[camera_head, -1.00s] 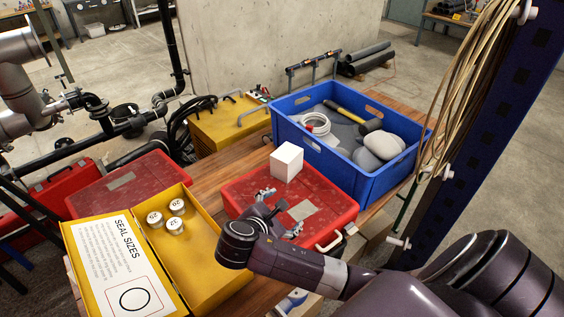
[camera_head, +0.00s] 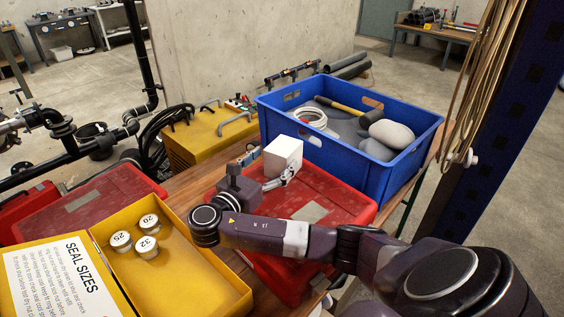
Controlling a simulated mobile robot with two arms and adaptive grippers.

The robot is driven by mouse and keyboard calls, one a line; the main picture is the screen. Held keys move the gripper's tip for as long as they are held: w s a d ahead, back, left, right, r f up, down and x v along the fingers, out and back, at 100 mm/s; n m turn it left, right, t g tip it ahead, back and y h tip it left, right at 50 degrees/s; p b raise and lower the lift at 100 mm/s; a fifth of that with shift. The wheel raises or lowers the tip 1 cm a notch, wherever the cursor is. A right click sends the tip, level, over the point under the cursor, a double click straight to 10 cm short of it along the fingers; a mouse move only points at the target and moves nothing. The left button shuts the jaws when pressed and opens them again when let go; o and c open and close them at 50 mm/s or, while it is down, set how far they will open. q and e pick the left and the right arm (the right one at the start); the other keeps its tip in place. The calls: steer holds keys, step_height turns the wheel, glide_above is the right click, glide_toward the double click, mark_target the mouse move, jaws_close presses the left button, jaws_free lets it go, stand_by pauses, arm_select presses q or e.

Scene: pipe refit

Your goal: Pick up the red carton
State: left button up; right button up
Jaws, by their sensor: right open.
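No red carton is plain to see; the only small carton-like box is a white one (camera_head: 283,157). It sits on the lid of a red case (camera_head: 335,195) on the wooden bench. My right gripper (camera_head: 268,168) is open, low over the red case at the white box. One finger is at the box's near side and the other by its left side. I cannot tell whether they touch it. The gripper and my right arm hide part of the case lid. My left gripper is out of view.
A blue crate (camera_head: 375,178) with a hammer, white coil and grey stones stands right behind the box. An open yellow seal case (camera_head: 215,290) with several white caps lies at front left.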

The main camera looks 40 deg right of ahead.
mark_target(284, 148)
steer(key=x, duration=0.5)
steer(key=shift+w+d+r+p, duration=0.1)
steer(key=shift+d+r+p, duration=0.1)
steer(key=shift+d+p, duration=0.2)
steer(key=c, duration=1.5)
